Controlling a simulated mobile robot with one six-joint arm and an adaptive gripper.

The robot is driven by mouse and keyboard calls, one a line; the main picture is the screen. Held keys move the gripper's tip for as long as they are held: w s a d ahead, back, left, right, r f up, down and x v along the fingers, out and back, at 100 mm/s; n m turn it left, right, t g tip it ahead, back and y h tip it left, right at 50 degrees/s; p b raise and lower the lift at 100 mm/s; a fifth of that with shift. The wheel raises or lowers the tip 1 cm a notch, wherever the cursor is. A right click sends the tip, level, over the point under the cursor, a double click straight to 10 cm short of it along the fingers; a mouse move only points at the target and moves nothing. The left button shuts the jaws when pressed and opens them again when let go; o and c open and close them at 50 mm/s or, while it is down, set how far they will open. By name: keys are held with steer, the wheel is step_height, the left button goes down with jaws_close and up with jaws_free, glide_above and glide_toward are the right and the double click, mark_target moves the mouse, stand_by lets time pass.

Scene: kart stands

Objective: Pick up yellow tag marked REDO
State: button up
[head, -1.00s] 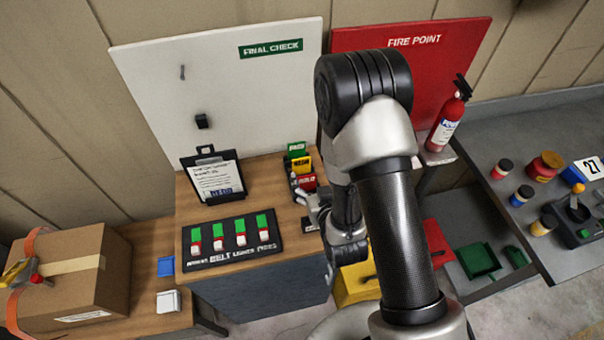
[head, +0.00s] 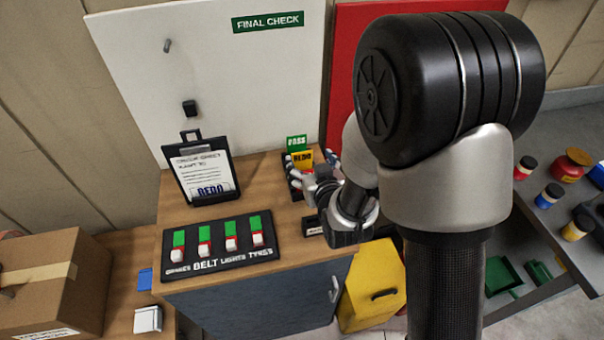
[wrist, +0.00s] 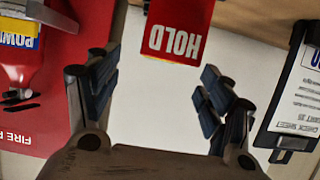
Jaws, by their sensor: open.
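The yellow tag marked REDO (head: 302,159) stands in a dark rack on the wooden bench, just in front of the green PASS tag (head: 297,142). My gripper (head: 308,182) is at the rack, close in front of the yellow tag, and partly covers the rack. In the wrist view my gripper (wrist: 160,80) is open and empty, its fingers spread. A red HOLD tag (wrist: 177,30) shows upside down beyond the gap between the fingertips. The yellow tag is not clearly visible in the wrist view.
A clipboard (head: 203,170) stands left of the rack. A dark switch panel (head: 220,243) lies at the front of the bench. A white FINAL CHECK board (head: 210,80) rises behind. A fire extinguisher (wrist: 40,60) shows at left in the wrist view.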

mark_target(302, 153)
steer(key=x, duration=0.3)
steer(key=b+x, duration=0.1)
steer(key=x, duration=0.3)
steer(key=shift+w+a, duration=0.15)
steer(key=shift+a, duration=0.15)
steer(key=shift+c, duration=0.3)
steer(key=c, duration=0.9)
